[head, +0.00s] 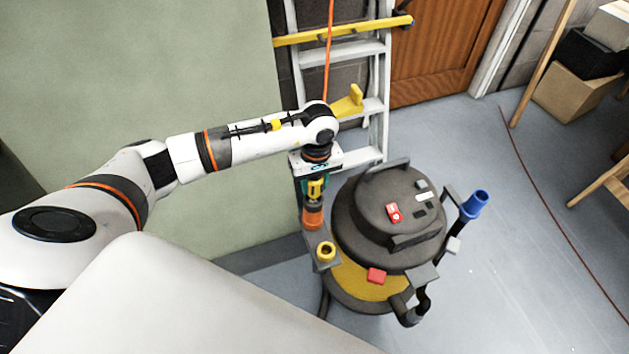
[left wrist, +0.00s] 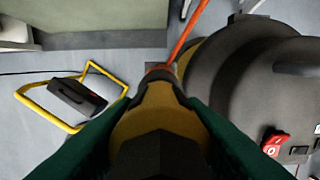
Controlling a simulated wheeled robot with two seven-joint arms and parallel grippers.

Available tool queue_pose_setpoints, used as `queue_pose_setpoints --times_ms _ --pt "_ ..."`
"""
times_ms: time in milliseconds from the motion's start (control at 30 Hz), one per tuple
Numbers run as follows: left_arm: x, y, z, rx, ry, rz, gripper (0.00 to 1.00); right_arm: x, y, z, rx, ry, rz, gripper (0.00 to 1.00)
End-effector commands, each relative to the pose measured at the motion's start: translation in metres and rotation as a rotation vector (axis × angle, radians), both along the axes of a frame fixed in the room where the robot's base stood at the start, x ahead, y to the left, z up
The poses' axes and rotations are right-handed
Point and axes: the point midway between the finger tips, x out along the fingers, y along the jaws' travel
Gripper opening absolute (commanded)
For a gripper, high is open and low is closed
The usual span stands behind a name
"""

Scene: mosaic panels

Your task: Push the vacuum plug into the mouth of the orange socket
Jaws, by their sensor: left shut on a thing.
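My left gripper (head: 315,190) points down at the left side of the vacuum (head: 378,225), its green fingers shut on the yellow and black vacuum plug (head: 316,187). In the left wrist view the plug (left wrist: 160,125) fills the space between the fingers. The orange socket (head: 313,217) is directly below the plug, beside the vacuum's body. In the left wrist view only a little of the orange socket (left wrist: 158,75) shows past the plug. Plug and socket look in line and close to touching; how deep the plug sits is hidden. My right gripper is not in view.
An orange cord (head: 329,55) hangs in front of the ladder (head: 371,105). A yellow ring (head: 326,252) is on a bracket just below the socket. A blue nozzle (head: 475,204) stands at the vacuum's right. The floor to the right is mostly clear.

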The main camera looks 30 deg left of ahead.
Motion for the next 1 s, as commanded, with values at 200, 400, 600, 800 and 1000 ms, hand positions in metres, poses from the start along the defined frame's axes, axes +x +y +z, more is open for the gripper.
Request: queue_pose_setpoints --times_ms 200,400,600,800,1000 --pt "0.000 0.000 -0.001 -0.001 -0.001 0.001 0.01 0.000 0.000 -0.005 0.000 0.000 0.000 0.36" --pt "0.000 0.000 -0.005 -0.001 -0.001 0.000 0.01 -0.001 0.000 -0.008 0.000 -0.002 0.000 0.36" --pt "0.000 0.000 -0.011 0.000 0.000 0.000 0.01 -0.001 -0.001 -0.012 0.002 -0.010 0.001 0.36" --pt "0.000 0.000 -0.018 0.000 0.000 0.000 0.01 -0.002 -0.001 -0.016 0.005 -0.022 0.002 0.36" --pt "0.000 0.001 -0.025 0.001 -0.001 0.000 0.01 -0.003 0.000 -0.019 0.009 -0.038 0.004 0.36"
